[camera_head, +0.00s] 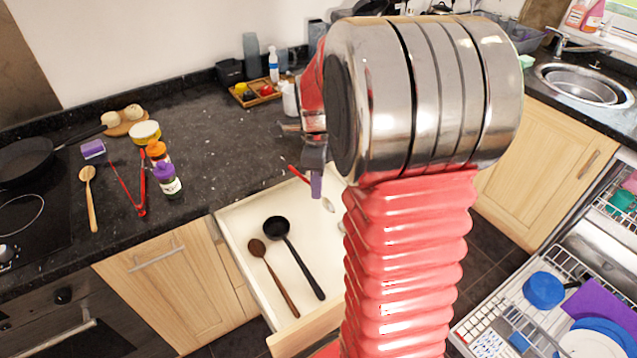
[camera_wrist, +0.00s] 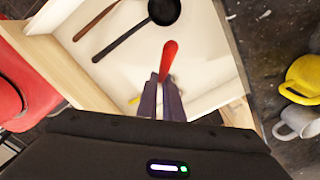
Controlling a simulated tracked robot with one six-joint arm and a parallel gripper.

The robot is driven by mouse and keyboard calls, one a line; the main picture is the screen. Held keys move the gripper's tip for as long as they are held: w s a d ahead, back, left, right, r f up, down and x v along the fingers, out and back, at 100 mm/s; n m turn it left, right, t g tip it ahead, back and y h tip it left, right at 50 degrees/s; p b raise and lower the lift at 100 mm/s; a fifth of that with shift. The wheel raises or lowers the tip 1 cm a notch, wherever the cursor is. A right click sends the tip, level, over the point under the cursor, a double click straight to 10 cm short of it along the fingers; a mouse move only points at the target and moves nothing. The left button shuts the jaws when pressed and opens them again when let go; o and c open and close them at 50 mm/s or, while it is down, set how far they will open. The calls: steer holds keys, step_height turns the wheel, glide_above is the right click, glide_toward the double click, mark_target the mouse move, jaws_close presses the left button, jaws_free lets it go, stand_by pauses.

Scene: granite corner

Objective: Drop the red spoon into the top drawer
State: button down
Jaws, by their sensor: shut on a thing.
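My gripper (camera_head: 317,186) is shut on the red spoon (camera_head: 297,173). In the wrist view, the spoon's red end (camera_wrist: 169,57) sticks out beyond the fingertips (camera_wrist: 161,85); the rest is hidden by the fingers. The top drawer (camera_head: 312,240) is pulled open below the counter. My gripper and the spoon are above its back part, and the wrist view shows the pale drawer floor (camera_wrist: 212,55) beneath them. A black ladle (camera_head: 278,228) and a brown wooden spoon (camera_head: 259,250) lie inside. My arm hides the drawer's right side.
The dark counter (camera_head: 220,160) borders the drawer behind. A yellow mug (camera_wrist: 304,77) and a grey mug (camera_wrist: 298,122) show in the wrist view. An open dishwasher rack (camera_head: 510,325) is at right.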

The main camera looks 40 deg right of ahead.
steer(key=shift+f, duration=2.65)
steer(key=c, duration=1.8)
jaws_free()
steer(key=shift+c, duration=0.2)
steer(key=shift+r, duration=0.1)
step_height(320, 180, up, 14)
steer(key=shift+a+f, duration=0.1)
steer(key=shift+f, duration=0.1)
steer(key=shift+n, duration=0.3)
